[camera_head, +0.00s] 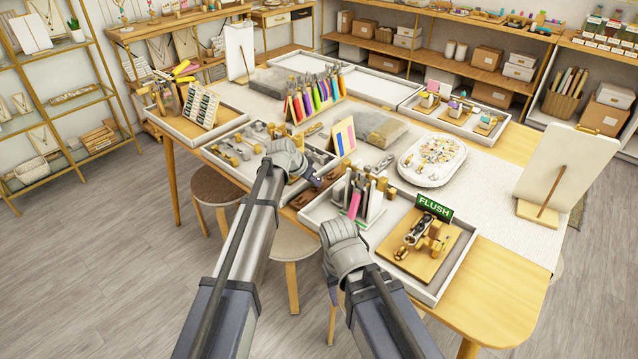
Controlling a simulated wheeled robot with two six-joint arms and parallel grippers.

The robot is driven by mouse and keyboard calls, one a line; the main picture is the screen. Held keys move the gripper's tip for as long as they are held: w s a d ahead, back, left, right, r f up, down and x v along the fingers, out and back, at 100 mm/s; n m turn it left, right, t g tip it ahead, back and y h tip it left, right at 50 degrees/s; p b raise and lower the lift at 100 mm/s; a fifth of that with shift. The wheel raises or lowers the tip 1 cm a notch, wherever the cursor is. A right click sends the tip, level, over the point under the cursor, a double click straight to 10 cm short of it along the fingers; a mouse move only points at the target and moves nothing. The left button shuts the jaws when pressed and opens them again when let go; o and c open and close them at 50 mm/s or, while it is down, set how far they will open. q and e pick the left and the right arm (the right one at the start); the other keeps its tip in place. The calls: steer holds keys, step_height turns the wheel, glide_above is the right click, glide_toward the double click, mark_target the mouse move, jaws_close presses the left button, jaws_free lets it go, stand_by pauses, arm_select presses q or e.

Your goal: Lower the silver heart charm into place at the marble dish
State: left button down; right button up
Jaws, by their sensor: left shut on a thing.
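The marble dish (403,171) is a pale oval dish at the right of the table's middle, with many small gold and silver charms in it. My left gripper (314,180) is at the right end of a tray of tools, left of the dish and apart from it. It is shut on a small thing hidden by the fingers. I cannot make out the silver heart charm. My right gripper (334,294) is low, in front of the table edge. Its fingers are mostly hidden behind its wrist.
A white tray (447,282) with pliers and a wooden block bearing a FLUSH sign (434,208) stands in front of the dish. Stools stand below.

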arm_select(q)
steer(key=shift+r, duration=0.1)
steer(key=shift+r+p, duration=2.45)
steer(key=shift+p, duration=0.1)
steer(key=shift+s+f, duration=0.1)
